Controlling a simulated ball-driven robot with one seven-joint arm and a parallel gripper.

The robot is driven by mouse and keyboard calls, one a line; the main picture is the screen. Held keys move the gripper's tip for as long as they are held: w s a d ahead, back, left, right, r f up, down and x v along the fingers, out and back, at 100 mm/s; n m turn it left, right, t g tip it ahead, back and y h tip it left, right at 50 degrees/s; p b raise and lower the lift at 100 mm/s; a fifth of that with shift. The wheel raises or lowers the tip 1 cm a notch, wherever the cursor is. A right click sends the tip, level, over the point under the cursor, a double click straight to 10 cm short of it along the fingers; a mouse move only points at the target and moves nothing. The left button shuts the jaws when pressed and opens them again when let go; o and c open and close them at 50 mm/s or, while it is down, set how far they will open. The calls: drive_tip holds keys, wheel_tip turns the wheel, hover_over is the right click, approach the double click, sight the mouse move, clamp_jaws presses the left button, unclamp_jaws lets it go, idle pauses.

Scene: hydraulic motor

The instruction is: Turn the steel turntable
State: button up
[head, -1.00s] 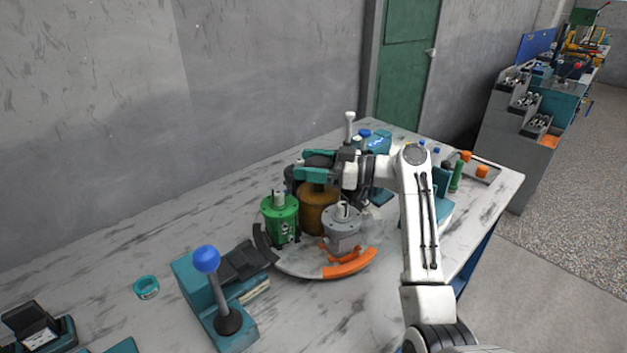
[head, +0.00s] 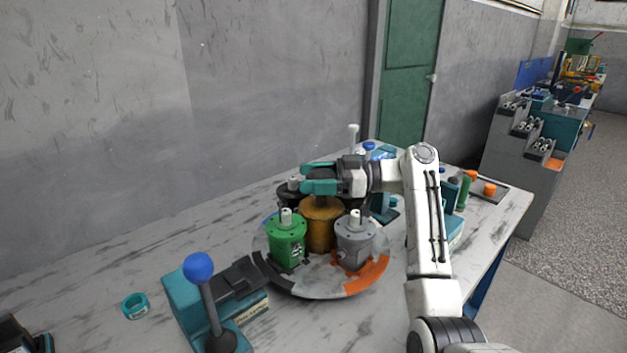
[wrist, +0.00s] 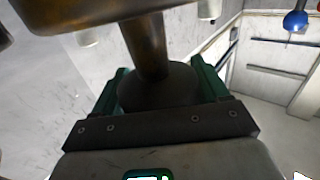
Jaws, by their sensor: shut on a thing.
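The steel turntable (head: 310,285) is a round disc on the bench, with an orange and a dark rim section. It carries a green motor (head: 287,242) at front left, a grey motor (head: 355,240) at front right, and a dark motor partly hidden at the back. A brown-gold column (head: 320,225) stands in its middle. My gripper (head: 318,181) is above the column. In the wrist view its green fingers (wrist: 158,85) are shut on a dark round knob (wrist: 158,92) that joins a brown-gold post (wrist: 147,45).
A teal lever unit (head: 190,305) with a blue ball knob (head: 198,267) stands close at front left. A teal ring (head: 135,305) lies left of it. A white-topped handle (head: 353,135) and teal equipment stand behind and right of the turntable. The left bench is mostly clear.

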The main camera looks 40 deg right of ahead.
drive_tip(key=o, duration=1.4)
wheel_tip(320, 180, up, 3)
drive_tip(key=s+a+r, duration=0.1)
drive_tip(key=s+r, duration=0.2)
drive_tip(key=s, duration=0.1)
drive_tip(key=s+a+r, duration=0.1)
drive_tip(key=s+r, duration=0.2)
drive_tip(key=s, duration=0.2)
drive_tip(key=s+a+r, duration=0.1)
drive_tip(key=s+r, duration=0.3)
drive_tip(key=shift+s+a, duration=0.1)
drive_tip(key=shift+s, duration=0.25)
